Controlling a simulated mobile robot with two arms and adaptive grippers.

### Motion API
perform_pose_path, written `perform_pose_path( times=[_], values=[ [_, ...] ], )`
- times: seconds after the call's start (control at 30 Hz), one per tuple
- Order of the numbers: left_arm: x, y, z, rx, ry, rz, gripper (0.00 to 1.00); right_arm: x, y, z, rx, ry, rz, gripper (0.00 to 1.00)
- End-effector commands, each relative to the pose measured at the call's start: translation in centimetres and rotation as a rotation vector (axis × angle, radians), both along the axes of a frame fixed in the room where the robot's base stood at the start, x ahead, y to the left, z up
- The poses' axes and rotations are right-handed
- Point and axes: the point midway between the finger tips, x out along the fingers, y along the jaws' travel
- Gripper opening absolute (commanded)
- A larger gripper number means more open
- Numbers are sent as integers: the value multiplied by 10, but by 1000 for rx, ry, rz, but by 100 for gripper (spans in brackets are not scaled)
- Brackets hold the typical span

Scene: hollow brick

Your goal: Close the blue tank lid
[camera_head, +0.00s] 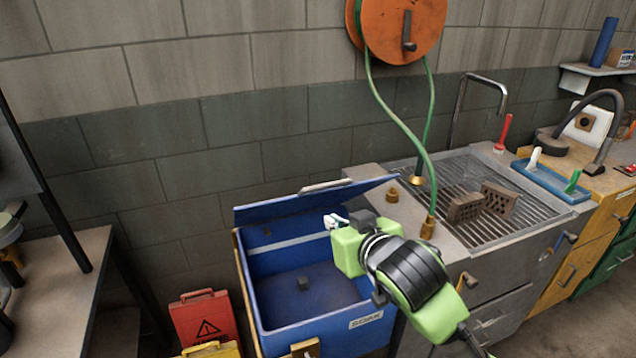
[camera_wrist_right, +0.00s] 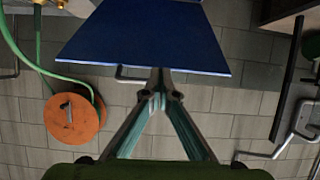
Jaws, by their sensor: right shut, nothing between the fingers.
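The blue tank (camera_head: 322,333), labelled SOAK, stands on the floor against the grey block wall. Its blue lid (camera_head: 275,208) is raised at the back, hinged side hard to make out, with a pale handle (camera_head: 325,186) on its upper edge. My right gripper (camera_head: 332,220) is shut and empty, just in front of the lid over the tank opening. In the right wrist view the shut fingertips (camera_wrist_right: 158,92) are near the lid (camera_wrist_right: 145,38); contact cannot be told. My left gripper is not in view.
A sink counter (camera_head: 448,237) with a drain grate and hollow bricks (camera_head: 483,203) stands right of the tank. A green hose hangs from an orange reel (camera_head: 403,28). A red warning sign (camera_head: 204,318) and a table (camera_head: 62,285) are on the left.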

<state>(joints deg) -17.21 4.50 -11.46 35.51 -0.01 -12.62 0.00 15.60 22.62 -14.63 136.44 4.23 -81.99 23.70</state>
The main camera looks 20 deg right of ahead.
Motion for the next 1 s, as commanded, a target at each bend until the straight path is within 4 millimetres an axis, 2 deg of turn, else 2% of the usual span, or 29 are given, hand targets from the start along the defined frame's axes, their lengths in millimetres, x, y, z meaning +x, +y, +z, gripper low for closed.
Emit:
perform_pose_path(
  times=[0.03, 0.1, 0.2, 0.3, 0.47, 0.9, 1.0],
  values=[
    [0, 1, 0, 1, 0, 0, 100, 10, -1, 29, 3, -59, -3, 0],
    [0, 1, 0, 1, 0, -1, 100, 19, -1, 56, 15, -115, -6, 0],
    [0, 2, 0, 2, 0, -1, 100, 25, -2, 81, 26, -165, -9, 0],
    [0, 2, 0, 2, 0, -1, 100, 29, -2, 91, 32, -184, -11, 0],
    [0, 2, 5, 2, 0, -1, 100, 45, -2, 89, 34, -183, -10, 0],
    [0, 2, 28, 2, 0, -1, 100, 126, 1, 70, 32, -182, -11, 0],
    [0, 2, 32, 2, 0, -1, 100, 116, 1, 54, 30, -180, -9, 0]
  ],
)
